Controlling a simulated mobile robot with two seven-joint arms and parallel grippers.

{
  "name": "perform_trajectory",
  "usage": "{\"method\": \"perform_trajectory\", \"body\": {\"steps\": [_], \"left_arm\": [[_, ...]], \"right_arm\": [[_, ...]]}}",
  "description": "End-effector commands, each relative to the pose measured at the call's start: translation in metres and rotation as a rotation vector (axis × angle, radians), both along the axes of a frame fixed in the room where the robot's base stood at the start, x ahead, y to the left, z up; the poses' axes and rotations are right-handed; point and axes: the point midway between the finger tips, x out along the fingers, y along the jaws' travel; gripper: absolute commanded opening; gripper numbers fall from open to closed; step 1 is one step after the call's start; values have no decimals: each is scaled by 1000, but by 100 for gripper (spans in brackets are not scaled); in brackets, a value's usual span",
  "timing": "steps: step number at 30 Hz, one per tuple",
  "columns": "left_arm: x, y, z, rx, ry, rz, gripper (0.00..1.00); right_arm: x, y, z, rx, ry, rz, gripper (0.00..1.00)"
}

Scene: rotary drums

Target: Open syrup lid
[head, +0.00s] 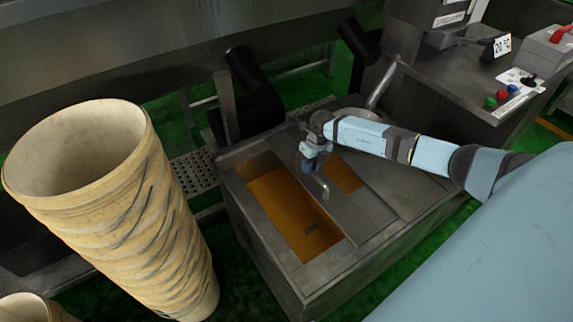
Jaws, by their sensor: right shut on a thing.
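The syrup tank (275,267) is a grey metal box in the middle of the head view. Orange-brown syrup (290,213) shows through a long opening on its left and a smaller one behind my right gripper. A flat metal lid panel (362,217) lies between and to the right of these openings. My right gripper (312,164) is over the tank, shut on what looks like the lid's small grey handle (322,186). The fingertips are small, and the exact contact is hard to tell. My left gripper is not in view.
A tall stack of tan cones or tubs (165,235) stands at the left. A control table (470,75) with coloured buttons and a 20 °C sign is at the upper right.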

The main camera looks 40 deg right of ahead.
Motion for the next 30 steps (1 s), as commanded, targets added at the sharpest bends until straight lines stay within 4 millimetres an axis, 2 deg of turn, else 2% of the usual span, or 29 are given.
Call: {"method": "perform_trajectory", "body": {"steps": [1, 3, 6, 12, 18, 29, 30], "left_arm": [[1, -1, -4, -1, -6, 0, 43], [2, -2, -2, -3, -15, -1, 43], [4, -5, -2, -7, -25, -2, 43], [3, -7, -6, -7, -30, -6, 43], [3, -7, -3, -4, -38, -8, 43], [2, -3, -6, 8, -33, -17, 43], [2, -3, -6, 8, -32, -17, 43]], "right_arm": [[0, -19, -2, -6, -2, -5, 0], [-2, -38, -2, -5, -2, -5, 0], [-3, -60, -2, -4, -2, -5, 0], [-4, -89, -1, -2, -2, -4, 0], [-5, -100, 0, 0, -2, -1, 0], [-5, -101, 0, 0, -1, 0, 0], [-5, -101, 0, 0, -1, 0, 32]]}}
